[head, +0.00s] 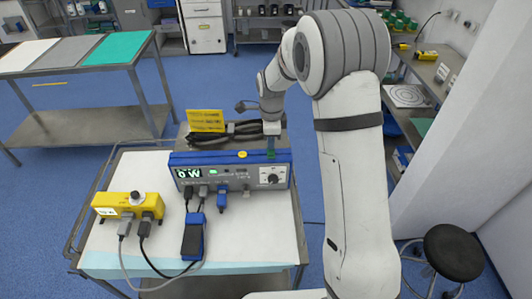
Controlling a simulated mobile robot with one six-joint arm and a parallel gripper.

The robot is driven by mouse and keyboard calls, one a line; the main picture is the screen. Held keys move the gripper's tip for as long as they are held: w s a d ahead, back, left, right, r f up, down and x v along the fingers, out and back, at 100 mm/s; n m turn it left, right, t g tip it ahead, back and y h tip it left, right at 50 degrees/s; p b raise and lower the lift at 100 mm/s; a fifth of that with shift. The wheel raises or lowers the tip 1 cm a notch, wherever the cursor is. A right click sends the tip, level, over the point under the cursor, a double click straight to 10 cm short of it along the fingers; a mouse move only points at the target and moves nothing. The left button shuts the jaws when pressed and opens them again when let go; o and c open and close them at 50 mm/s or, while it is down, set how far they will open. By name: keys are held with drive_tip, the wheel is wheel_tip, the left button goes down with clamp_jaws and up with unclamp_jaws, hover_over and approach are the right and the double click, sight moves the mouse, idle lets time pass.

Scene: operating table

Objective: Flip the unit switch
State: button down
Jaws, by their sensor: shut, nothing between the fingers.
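The unit (232,179), a blue and grey box with a lit display (189,173), stands on the white-covered cart top. Its front has a small green light (213,171), a white dial plate with a dark knob (272,178) at the right, and cables plugged in low down. I cannot tell which small part is the switch. My gripper (271,154) points down at the top right of the unit, above the dial. Its fingers look shut and empty. I cannot tell whether the tips touch the casing.
A yellow box (129,206) with a cable stands at the left of the cart. A blue pedal (193,237) lies in front of the unit. A black stool (453,252) stands at the right.

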drive_tip(key=shift+f+b, duration=0.3)
drive_tip(key=shift+f, duration=0.2)
drive_tip(key=shift+r, duration=0.15)
drive_tip(key=shift+r+p, duration=2.1)
drive_tip(key=shift+r, duration=1.3)
drive_tip(key=s+d+r+n+t+b, duration=0.1)
drive_tip(key=s+d+r+n, duration=0.2)
drive_tip(key=s+r+n, duration=0.3)
drive_tip(key=s+d+r+n+t, duration=0.1)
drive_tip(key=s+d+r+n, duration=0.25)
drive_tip(key=s+r, duration=0.35)
drive_tip(key=s+d+n+t+b, duration=0.1)
drive_tip(key=s+d+n, duration=0.3)
drive_tip(key=s, duration=1.2)
drive_tip(key=shift+f+n, duration=0.4)
drive_tip(key=shift+n, duration=1.85)
